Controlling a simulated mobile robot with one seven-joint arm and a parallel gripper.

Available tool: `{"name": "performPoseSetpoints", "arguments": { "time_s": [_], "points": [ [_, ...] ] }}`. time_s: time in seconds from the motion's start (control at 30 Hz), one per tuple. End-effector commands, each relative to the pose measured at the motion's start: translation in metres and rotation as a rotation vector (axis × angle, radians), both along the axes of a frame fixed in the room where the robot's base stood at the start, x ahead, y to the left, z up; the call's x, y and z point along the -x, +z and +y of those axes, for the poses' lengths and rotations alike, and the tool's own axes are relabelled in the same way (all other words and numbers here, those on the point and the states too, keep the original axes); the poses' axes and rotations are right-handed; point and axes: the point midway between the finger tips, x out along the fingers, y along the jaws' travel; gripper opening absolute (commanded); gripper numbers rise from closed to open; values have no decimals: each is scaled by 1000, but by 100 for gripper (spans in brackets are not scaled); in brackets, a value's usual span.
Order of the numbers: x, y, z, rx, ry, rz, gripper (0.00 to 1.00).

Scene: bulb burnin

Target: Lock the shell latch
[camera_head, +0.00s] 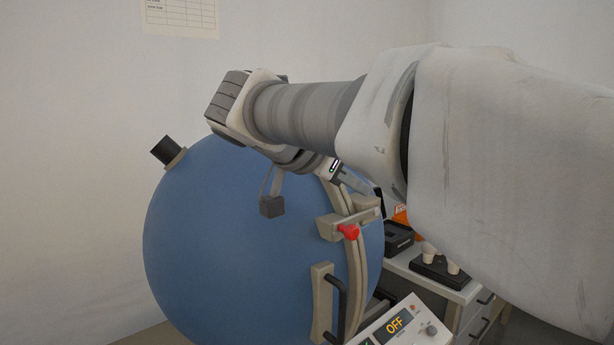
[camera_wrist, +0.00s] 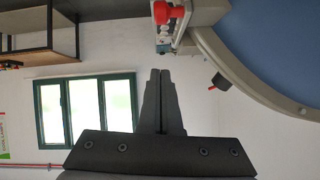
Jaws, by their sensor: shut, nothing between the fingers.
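The shell is a large blue sphere (camera_head: 240,240) with a beige flange seam down its right side. The shell latch is a beige bracket on that seam with a red knob (camera_head: 348,231). In the wrist view the red knob (camera_wrist: 170,14) is at the top, just beyond the fingertips, and the blue shell (camera_wrist: 285,45) is at the upper right. My gripper (camera_wrist: 161,74) is shut and empty, its dark fingers together and apart from the knob. In the head view my arm crosses above the shell and my gripper is just above the latch, its fingertips hard to make out.
A control box (camera_head: 395,325) reading OFF stands at the front below the latch. A beige and black handle (camera_head: 322,300) sits low on the shell. A drawer bench (camera_head: 450,290) with black holders is at the right, partly behind my arm. A window (camera_wrist: 85,108) shows in the wrist view.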

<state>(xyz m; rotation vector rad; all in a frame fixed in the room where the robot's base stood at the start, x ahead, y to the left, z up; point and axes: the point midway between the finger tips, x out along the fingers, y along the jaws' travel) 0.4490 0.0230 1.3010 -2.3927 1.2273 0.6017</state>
Motion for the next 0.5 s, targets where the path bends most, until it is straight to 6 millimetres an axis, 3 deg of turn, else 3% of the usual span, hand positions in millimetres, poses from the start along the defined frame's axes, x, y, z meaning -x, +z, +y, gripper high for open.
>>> {"name": "performPoseSetpoints", "arguments": {
  "time_s": [0.03, 0.5],
  "points": [
    [2, -14, 3, 23, 2, -17, 0],
    [12, -41, 17, 210, 1, -155, 0]
  ]
}}
